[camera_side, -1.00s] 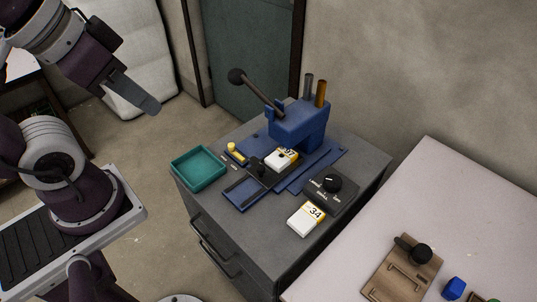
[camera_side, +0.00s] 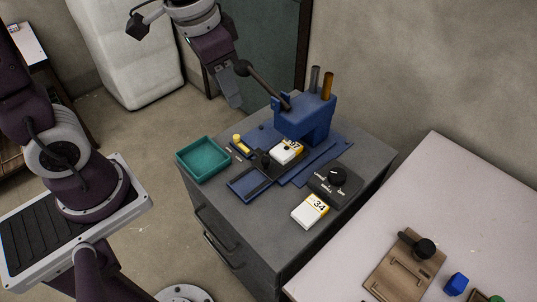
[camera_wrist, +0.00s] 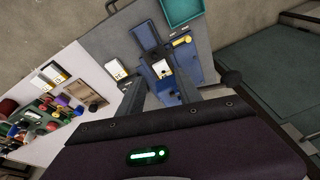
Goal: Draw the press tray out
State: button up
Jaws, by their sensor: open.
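The blue press (camera_side: 305,118) stands on the grey cabinet top, its long lever raised with a dark ball at the end. Its dark press tray (camera_side: 266,173) lies on the blue base, with a black knob (camera_side: 262,158) on it. A white and yellow box (camera_side: 287,152) lies on the tray, partly under the press head. The box also shows in the wrist view (camera_wrist: 161,69). My gripper (camera_side: 234,100) is open and empty, above and left of the press, near the lever's ball. In the wrist view its fingers (camera_wrist: 159,92) are apart, with the box seen between them.
A teal bin (camera_side: 203,158) sits at the cabinet's left edge. A dial box (camera_side: 335,182) and a second white box marked 34 (camera_side: 310,211) lie right of the press. A yellow part (camera_side: 241,146) is near the bin. A white table (camera_side: 450,190) stands at right.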

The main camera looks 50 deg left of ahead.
aim_at(266, 159)
jog(key=w+f+m+g, duration=0.1)
jog(key=w+f, duration=0.1)
jog(key=f, duration=0.5)
jog(key=w+d+f+m+g, duration=0.1)
jog(key=w+f, duration=0.2)
jog(key=f, duration=0.5)
jog(key=w+d+f, duration=0.1)
jog(key=w+f, duration=0.1)
jog(key=f, duration=0.6)
jog(key=shift+w+f+m+g, duration=0.25)
jog(key=shift+w+m+g, duration=0.1)
jog(key=shift+m+g, duration=0.05)
grip_shut()
jog(key=shift+a, duration=0.1)
